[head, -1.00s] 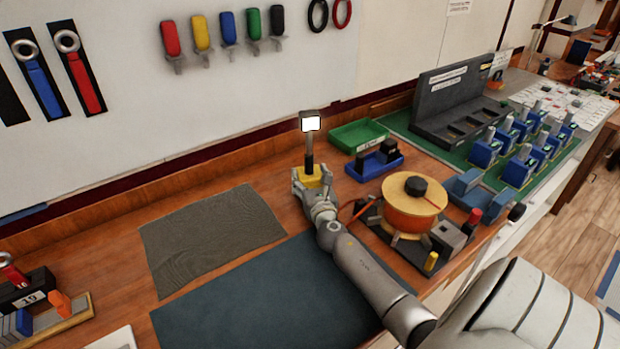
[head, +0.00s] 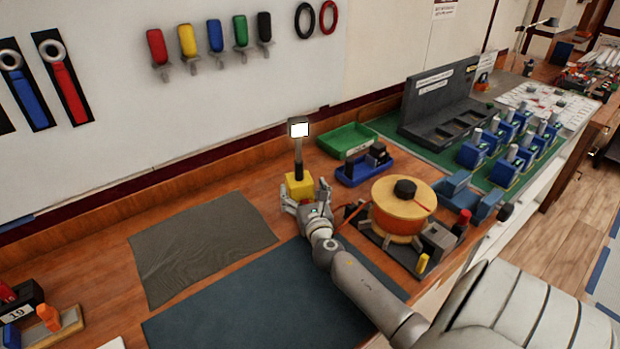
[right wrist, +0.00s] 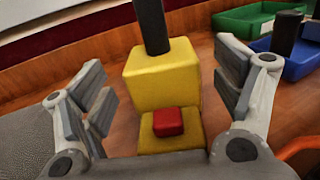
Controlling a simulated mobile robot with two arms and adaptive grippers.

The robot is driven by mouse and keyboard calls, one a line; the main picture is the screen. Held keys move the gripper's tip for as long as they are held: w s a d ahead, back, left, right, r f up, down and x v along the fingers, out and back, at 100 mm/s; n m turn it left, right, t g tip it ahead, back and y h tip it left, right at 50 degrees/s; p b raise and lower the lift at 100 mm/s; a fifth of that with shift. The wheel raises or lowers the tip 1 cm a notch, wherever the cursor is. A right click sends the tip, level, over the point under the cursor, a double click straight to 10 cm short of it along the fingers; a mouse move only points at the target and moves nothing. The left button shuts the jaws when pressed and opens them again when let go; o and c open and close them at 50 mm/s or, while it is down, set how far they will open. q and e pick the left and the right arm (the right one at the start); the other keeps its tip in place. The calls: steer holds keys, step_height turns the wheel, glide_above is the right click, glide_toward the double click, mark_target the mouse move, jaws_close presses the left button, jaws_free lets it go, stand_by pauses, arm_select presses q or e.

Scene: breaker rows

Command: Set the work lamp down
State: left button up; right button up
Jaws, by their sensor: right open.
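The work lamp has a yellow block base (head: 299,186), a dark post and a lit white head (head: 299,129). It stands upright on the wooden bench near the wall. In the right wrist view its yellow base (right wrist: 163,75) shows with a red button (right wrist: 168,121) on a low front step. My right gripper (head: 304,200) is open just in front of the base. In the right wrist view its fingers (right wrist: 168,98) are spread on both sides of the lamp, with gaps. My left gripper is not in view.
A green tray (head: 336,146) and a blue tray (head: 347,181) with dark items stand right of the lamp. An orange spool (head: 400,225) is close to my right arm. A grey mat (head: 200,245) and a dark blue mat (head: 250,300) lie bare on the left.

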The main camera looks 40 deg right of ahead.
steer(key=v, duration=0.8)
steer(key=shift+r, duration=0.1)
